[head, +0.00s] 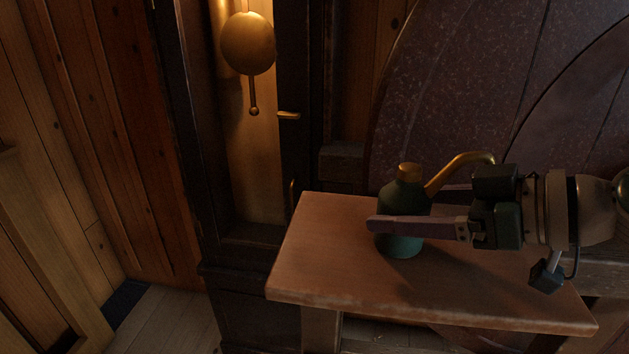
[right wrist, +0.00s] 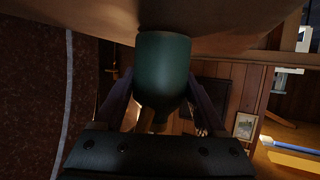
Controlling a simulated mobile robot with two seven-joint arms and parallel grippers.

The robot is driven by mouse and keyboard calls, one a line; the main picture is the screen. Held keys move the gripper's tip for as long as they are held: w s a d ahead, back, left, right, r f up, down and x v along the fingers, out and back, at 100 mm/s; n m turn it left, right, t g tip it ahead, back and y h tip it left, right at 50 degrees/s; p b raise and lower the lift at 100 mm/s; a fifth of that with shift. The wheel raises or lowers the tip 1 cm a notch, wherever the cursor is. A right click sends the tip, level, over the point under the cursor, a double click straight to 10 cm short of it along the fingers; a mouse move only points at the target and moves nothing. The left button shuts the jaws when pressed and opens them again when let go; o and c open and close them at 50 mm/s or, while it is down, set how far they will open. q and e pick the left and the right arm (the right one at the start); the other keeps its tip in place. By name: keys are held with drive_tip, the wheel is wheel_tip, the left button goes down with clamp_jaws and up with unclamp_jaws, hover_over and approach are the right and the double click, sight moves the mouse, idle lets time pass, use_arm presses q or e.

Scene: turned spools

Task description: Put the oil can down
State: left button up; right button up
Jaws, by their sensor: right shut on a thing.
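The oil can (head: 402,201) is dark green with a brass cap and a curved brass spout to the right. It is upright over the wooden table (head: 330,270), and its base looks to be at the tabletop; I cannot tell for sure whether it touches. My right gripper (head: 400,222) comes in from the right and is shut around the can's body. In the right wrist view the can (right wrist: 163,70) sits between the two fingers, its base against or very close to the table surface (right wrist: 225,35). My left gripper is not in view.
A tall dark clock case with a brass pendulum (head: 248,43) stands behind the table's left side. A large dark round wheel (head: 450,90) stands behind the table. The tabletop's left and front parts are clear.

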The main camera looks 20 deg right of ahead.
drive_tip(key=shift+f, duration=0.3)
drive_tip(key=o, duration=1.3)
drive_tip(key=shift+r, duration=0.15)
